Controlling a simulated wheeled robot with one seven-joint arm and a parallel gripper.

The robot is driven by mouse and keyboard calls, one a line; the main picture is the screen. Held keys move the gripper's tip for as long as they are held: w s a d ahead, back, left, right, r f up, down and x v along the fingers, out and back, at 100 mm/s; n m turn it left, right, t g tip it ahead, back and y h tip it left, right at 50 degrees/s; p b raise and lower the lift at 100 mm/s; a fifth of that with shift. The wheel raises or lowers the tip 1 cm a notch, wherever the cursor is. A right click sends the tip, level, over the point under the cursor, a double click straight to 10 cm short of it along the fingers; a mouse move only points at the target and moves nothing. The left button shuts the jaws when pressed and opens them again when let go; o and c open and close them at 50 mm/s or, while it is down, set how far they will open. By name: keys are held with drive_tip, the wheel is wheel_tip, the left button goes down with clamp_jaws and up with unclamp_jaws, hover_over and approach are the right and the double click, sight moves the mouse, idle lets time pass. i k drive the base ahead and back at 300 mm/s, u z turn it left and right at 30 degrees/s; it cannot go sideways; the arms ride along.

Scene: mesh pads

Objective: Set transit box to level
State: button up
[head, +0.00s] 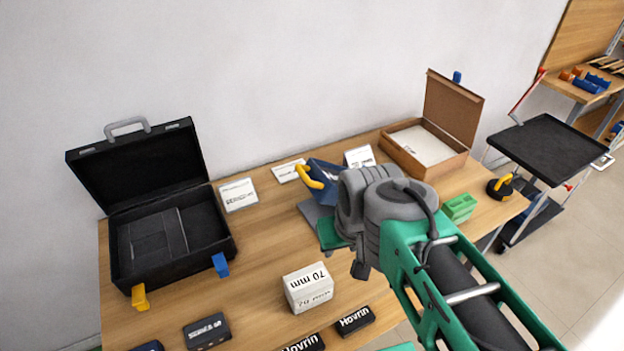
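A dark blue box (326,172) with a yellow handle stands near the back middle of the wooden table, at a tilted angle; it may be the transit box, but no label is readable. A grey pad (309,212) lies by its base. My arm's grey wrist covers its right side and much of the space in front. My gripper (332,233) is close in front of the box, mostly hidden behind the wrist. Its fingers are not clear, and I cannot tell whether it touches the box.
An open black case (218,249) stands at left, an open cardboard box (398,158) at back right. A white 70 mm block (307,288) and dark Hovrin boxes (355,321) are near the front. A green block (459,207) is at right. The left-middle tabletop is clear.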

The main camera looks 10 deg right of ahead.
sight(326, 192)
drive_tip(key=z, duration=0.05)
drive_tip(key=k, duration=0.5)
drive_tip(key=u, duration=3.7)
drive_tip(key=k, duration=1)
drive_tip(key=z, duration=1.45)
drive_tip(key=i, duration=0.5)
drive_tip(key=z, duration=0.1)
